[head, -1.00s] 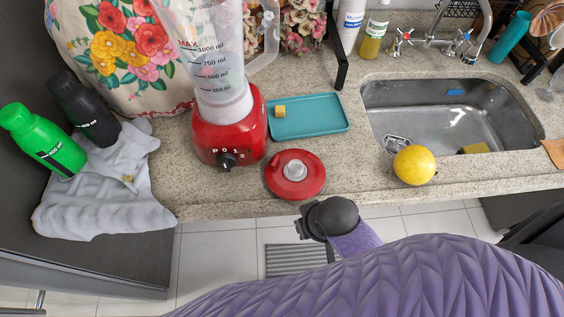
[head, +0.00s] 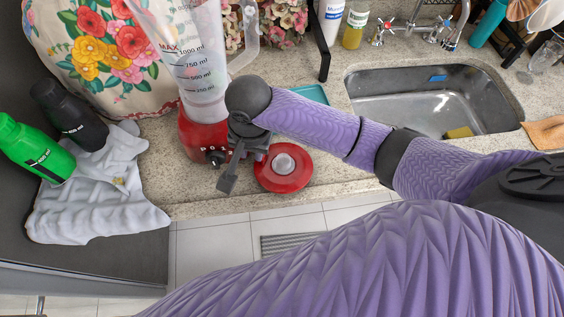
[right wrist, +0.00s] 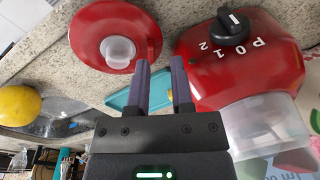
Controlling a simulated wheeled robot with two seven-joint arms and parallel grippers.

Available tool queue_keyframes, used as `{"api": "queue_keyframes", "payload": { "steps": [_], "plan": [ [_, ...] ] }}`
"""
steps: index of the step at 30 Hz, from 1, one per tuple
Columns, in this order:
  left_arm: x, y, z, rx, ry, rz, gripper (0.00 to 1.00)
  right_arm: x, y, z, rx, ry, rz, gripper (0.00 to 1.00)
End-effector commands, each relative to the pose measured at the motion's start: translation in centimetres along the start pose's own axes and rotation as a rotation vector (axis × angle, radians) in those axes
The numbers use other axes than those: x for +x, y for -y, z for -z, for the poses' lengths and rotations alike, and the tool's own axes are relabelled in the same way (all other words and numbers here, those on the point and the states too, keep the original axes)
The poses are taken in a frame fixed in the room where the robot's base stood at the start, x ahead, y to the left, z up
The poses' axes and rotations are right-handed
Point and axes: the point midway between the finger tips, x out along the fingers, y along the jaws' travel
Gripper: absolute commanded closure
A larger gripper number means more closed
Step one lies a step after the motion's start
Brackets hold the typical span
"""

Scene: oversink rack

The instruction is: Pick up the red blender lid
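In the right wrist view the lid (right wrist: 88,38) is at the upper left. My right gripper (head: 227,185) is just left of the lid in the head view, between it and the blender base. In the right wrist view my right gripper (right wrist: 160,64) has its two fingers apart with nothing between them. Whether a finger touches the lid I cannot tell. My left gripper is not in view.
The teal tray (head: 313,94) is partly hidden behind my right arm. The sink (head: 410,97) is at the right. A yellow round fruit (right wrist: 18,106) shows in the right wrist view. Green (head: 33,148) and black (head: 70,115) bottles stand on a grey cloth (head: 95,205) at the left.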

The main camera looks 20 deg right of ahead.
Motion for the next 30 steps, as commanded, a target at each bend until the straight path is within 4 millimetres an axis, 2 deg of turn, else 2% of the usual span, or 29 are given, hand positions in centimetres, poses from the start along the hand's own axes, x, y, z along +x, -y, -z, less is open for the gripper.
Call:
{"api": "queue_keyframes", "payload": {
  "steps": [1,5,10,14,18,21,28,29,30],
  "plan": [
    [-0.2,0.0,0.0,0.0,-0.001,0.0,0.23,-1.1,-0.1,1.6,0.08,-0.031,-0.042,0.72],
    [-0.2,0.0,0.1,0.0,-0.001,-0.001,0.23,-2.3,-0.7,3.6,0.237,-0.069,-0.113,0.72],
    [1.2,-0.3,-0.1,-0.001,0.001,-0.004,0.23,0.9,-1.2,3.9,0.263,-0.073,-0.124,0.72],
    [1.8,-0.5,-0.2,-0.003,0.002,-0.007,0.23,2.7,-1.4,3.9,0.26,-0.073,-0.122,0.72],
    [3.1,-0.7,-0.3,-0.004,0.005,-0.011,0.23,5.8,-1.6,3.7,0.26,-0.074,-0.12,0.72],
    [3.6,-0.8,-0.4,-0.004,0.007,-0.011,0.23,7.1,-1.7,3.8,0.259,-0.074,-0.119,0.72],
    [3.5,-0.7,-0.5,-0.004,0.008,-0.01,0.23,7.2,-1.7,3.8,0.257,-0.074,-0.116,0.72],
    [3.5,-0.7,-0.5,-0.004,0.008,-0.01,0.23,7.2,-1.7,3.8,0.257,-0.074,-0.116,0.74],
    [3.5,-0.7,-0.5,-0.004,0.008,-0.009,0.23,7.2,-1.7,3.8,0.257,-0.074,-0.116,0.83]
  ]
}}
